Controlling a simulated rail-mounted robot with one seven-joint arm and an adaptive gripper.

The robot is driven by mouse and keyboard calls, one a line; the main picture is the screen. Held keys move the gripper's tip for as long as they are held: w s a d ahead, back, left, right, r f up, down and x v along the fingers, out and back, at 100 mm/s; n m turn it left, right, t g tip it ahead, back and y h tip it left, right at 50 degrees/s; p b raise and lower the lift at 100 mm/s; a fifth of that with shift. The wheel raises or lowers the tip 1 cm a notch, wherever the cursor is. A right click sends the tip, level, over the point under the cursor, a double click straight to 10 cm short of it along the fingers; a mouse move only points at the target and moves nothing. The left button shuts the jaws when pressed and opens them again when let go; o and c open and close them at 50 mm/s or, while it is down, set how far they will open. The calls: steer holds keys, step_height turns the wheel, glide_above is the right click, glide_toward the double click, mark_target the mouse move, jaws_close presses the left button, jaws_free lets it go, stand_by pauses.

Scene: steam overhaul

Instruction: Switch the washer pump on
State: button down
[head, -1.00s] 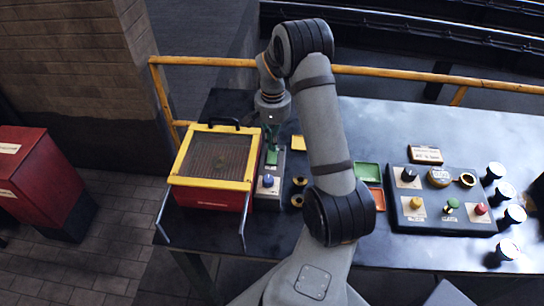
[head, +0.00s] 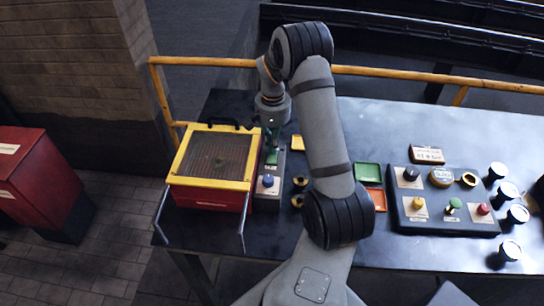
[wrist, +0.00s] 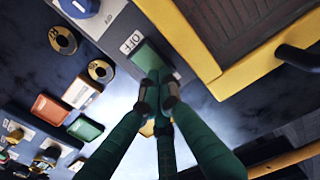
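The washer is a red box with a yellow-framed lid (head: 211,153) at the left end of the bench. A narrow grey switch panel (head: 267,198) stands against its right side, with a green rocker switch (head: 272,157) and a blue knob (head: 268,181). In the wrist view the green rocker (wrist: 150,55) lies beside a label reading OFF (wrist: 131,43). My gripper (head: 271,140) points down at the rocker's far end. Its dark-tipped green fingers (wrist: 159,92) are drawn together with nothing held. Whether they touch the rocker is unclear.
Two brass rings (head: 299,191) lie right of the panel. Green (head: 367,172) and orange (head: 378,198) trays lie near my arm. A second control panel (head: 445,224) and several gauges (head: 509,191) stand farther right. A yellow rail (head: 410,75) runs behind the bench.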

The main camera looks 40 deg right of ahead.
steer(key=shift+f, duration=0.25)
steer(key=shift+r+p, duration=2.25)
steer(key=shift+r, duration=1.3)
steer(key=shift+f, duration=0.1)
step_height(320, 180, down, 7)
steer(key=b, duration=0.5)
steer(key=shift+f, duration=0.1)
steer(key=shift+r, duration=0.25)
